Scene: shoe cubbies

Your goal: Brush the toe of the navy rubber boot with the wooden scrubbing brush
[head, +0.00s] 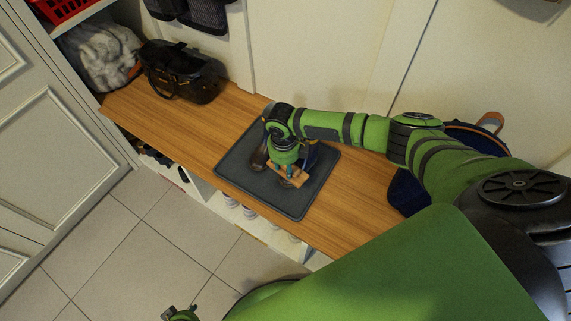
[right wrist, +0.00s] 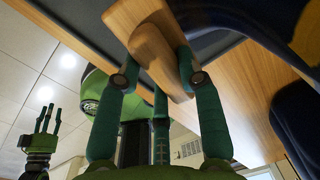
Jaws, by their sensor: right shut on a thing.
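My right gripper (head: 287,169) is shut on the wooden scrubbing brush (head: 291,177), above the dark tray on the bench. In the right wrist view the brush (right wrist: 148,28) sits between the green fingers (right wrist: 160,82).
The dark tray (head: 230,165) lies on the wooden bench (head: 190,125). A black bag (head: 183,72) stands at the back left, a navy bag (head: 405,190) at the right. Shoes fill cubbies below. The bench's left middle is clear.

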